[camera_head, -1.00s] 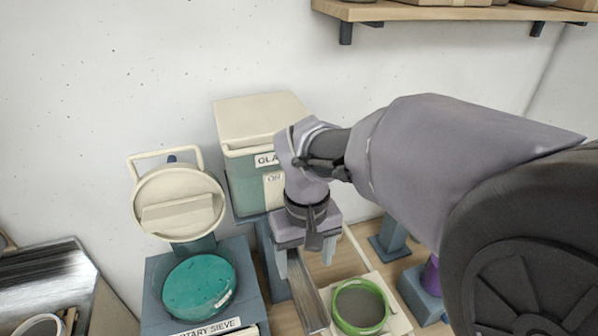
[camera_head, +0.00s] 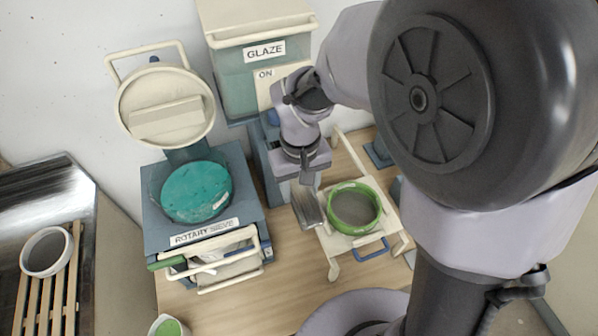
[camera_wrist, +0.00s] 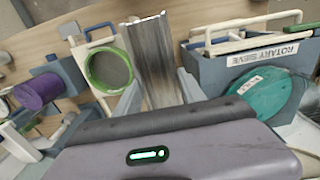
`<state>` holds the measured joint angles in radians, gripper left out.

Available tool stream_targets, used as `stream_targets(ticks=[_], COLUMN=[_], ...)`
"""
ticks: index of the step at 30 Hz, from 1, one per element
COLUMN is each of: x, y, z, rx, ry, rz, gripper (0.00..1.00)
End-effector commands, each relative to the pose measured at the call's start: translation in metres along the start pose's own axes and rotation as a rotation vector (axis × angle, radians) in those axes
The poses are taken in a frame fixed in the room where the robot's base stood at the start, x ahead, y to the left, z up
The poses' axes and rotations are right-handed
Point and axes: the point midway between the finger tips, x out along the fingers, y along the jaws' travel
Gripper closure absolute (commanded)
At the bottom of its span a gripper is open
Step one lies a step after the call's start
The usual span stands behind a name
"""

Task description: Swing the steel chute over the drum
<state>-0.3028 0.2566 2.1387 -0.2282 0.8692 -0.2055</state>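The steel chute (camera_head: 308,208) is a bright metal trough just left of a green-rimmed round sieve or pot (camera_head: 354,207). The drum (camera_head: 195,190) of the rotary sieve is teal and round, further left, and the chute is not over it. In the wrist view the chute (camera_wrist: 157,60) runs up between my fingers, with the drum (camera_wrist: 270,97) to its right.
A glaze tank (camera_head: 262,60) stands behind my gripper. The raised round lid (camera_head: 165,105) stands behind the drum. A cream frame (camera_head: 388,228) holds the green-rimmed vessel. A sink with a slatted rack (camera_head: 50,290) is at left.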

Motion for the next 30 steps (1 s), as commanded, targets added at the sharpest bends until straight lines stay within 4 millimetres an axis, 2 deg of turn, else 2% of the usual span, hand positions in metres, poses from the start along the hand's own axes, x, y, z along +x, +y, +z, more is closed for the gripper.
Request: stream_targets(ticks=[1, 5, 17, 23, 30], x=[0.0, 0.0, 0.0, 0.002, 0.002], y=[0.0, 0.0, -0.005, -0.023, -0.056], z=[0.0, 0.0, 0.0, -0.002, -0.01], rx=[0.0, 0.0, 0.03, 0.136, 0.348], ry=[0.0, 0.0, 0.001, 0.001, 0.001], rz=[0.0, 0.0, 0.0, 0.0, 0.0], gripper=[0.74, 1.0, 1.0, 1.0, 1.0])
